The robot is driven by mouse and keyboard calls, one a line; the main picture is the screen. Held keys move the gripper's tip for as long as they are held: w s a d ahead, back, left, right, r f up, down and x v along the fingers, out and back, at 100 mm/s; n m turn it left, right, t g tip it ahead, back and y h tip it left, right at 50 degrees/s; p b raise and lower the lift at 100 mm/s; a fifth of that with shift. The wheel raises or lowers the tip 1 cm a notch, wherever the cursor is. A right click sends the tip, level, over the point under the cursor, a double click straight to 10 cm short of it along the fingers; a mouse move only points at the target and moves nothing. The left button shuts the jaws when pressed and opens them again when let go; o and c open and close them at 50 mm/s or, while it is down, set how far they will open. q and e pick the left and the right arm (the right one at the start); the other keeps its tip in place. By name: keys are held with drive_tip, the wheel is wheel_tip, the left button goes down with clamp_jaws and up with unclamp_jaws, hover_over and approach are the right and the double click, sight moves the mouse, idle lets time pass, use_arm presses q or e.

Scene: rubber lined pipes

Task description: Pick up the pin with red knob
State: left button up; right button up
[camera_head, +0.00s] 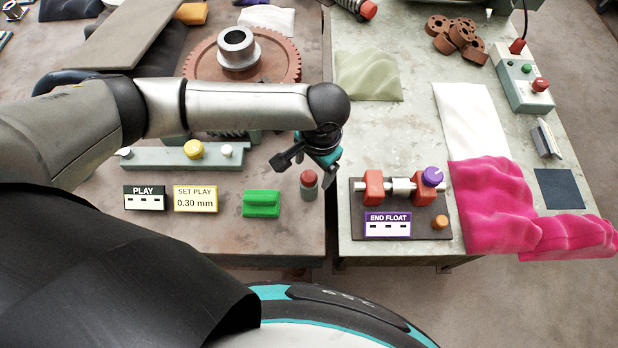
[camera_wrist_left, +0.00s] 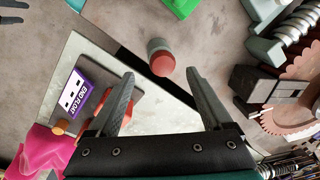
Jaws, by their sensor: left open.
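The pin with red knob (camera_head: 308,183) stands upright near the right edge of the left table, its lower part a grey-green cylinder. In the left wrist view its red knob (camera_wrist_left: 162,64) shows at upper middle, just beyond and between the fingertips. My left gripper (camera_head: 304,164) is open and empty, above and slightly behind the pin in the head view. In the left wrist view its two fingers (camera_wrist_left: 160,76) are spread wide. I cannot tell the exact height gap to the knob. My right gripper is not in view.
A green block (camera_head: 261,204) sits left of the pin. A gap separates the tables; on the right one, the END FLOAT fixture (camera_head: 357,223) stands close by. A grey-green bar (camera_head: 150,157) with knobs and a brown gear (camera_head: 277,72) lie farther back.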

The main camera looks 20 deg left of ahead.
sight(310, 175)
use_arm(q)
drive_tip(key=f, duration=0.3)
drive_tip(key=shift+a+f, duration=0.3)
drive_tip(key=shift+a, duration=0.05)
drive_tip(key=shift+w, duration=0.1)
clamp_jaws()
